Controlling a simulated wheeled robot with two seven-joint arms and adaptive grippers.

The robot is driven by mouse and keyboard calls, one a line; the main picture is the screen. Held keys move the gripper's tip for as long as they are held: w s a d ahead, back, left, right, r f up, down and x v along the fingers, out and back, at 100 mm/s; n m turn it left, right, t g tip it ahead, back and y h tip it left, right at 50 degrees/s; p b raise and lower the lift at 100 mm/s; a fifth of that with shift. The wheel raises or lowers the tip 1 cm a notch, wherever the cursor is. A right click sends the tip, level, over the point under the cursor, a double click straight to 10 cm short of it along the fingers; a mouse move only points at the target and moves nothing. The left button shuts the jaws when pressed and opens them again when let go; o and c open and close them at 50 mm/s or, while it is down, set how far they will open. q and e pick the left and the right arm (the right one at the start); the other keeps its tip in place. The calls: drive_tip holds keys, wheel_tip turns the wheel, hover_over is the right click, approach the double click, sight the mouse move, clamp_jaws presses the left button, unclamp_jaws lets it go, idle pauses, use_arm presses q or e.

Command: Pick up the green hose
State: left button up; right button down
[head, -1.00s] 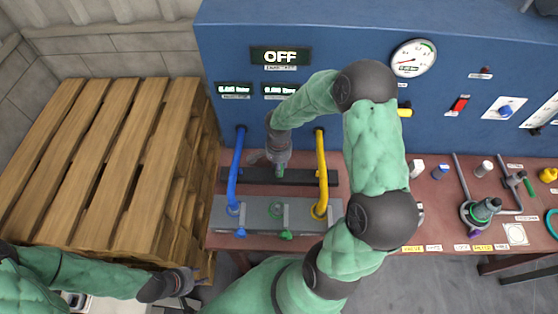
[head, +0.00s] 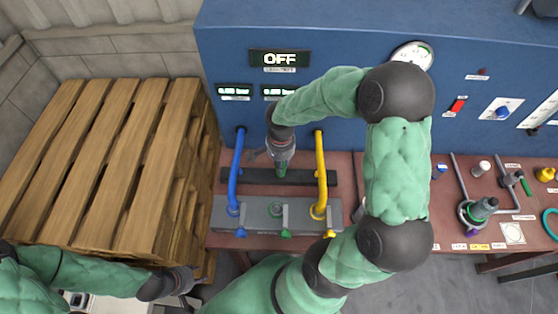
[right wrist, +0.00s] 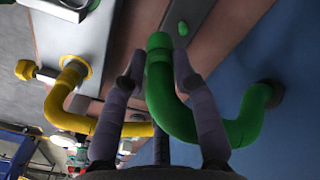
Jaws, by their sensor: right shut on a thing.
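The green hose (right wrist: 190,115) shows in the right wrist view, with one end at a fitting on the blue panel and its other end free. My right gripper (right wrist: 153,75) is shut on it near the free end.
A blue hose (head: 235,175) and a yellow hose (head: 321,172) run from the panel to the grey block (head: 257,224), either side of my right gripper. A stack of wooden pallets (head: 100,160) stands left. Tools lie on the bench at right.

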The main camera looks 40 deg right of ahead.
use_arm(q)
drive_tip(key=shift+r+p, duration=0.5)
drive_tip(key=shift+r, duration=0.1)
use_arm(e)
drive_tip(key=s+a+r, duration=0.4)
drive_tip(key=s+r, duration=0.1)
drive_tip(key=s, duration=0.4)
drive_tip(key=shift+s+a+r, duration=0.15)
drive_tip(key=shift+a+r, duration=0.15)
drive_tip(key=shift+r, duration=0.05)
